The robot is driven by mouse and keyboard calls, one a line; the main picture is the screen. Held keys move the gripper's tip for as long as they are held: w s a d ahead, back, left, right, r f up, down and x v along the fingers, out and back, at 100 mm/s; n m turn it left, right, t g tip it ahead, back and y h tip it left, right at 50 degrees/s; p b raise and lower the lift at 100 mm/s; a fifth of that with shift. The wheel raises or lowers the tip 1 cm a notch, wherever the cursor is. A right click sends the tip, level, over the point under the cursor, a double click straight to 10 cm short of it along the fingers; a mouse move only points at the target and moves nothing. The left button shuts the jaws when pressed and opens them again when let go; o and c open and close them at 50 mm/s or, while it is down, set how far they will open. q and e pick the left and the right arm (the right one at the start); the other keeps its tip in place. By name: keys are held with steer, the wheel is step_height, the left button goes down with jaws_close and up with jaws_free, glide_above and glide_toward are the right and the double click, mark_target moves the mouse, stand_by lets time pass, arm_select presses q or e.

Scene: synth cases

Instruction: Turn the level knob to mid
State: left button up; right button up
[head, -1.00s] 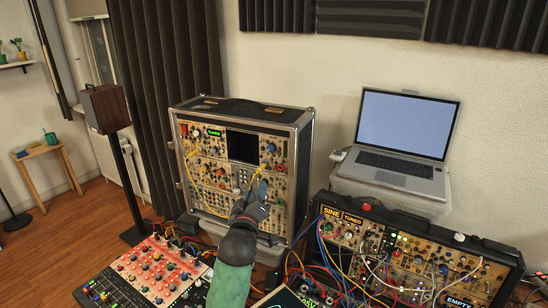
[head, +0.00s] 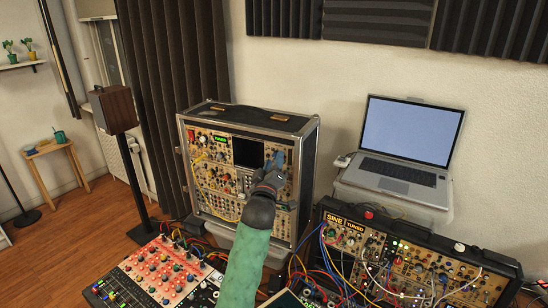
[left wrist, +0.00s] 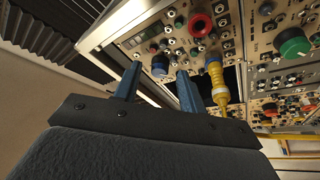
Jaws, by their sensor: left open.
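My left gripper (head: 276,160) is open in front of the upper right part of the upright modular case (head: 216,180). Its blue fingers also show in the left wrist view (left wrist: 158,72). There a blue knob (left wrist: 160,66) on the panel appears between the fingertips, with no contact visible. A red knob (left wrist: 200,25) and a larger green knob (left wrist: 293,43) are on the same panels. I cannot read which knob is marked level, or its setting. The gripper hides part of the panel in the head view. My right gripper is not in view.
A yellow plug (left wrist: 216,85) with a cable stands out from the panel close to the right finger. More yellow cables hang on the case. A red mixer (head: 160,270), a second modular case (head: 400,258) with many cables, and a laptop (head: 408,145) stand around.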

arm_select(q)
steer(key=shift+w+d+r, duration=0.1)
steer(key=shift+w+r, duration=0.05)
steer(key=shift+w, duration=0.2)
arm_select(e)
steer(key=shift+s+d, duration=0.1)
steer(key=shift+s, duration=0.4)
arm_select(q)
jaws_close()
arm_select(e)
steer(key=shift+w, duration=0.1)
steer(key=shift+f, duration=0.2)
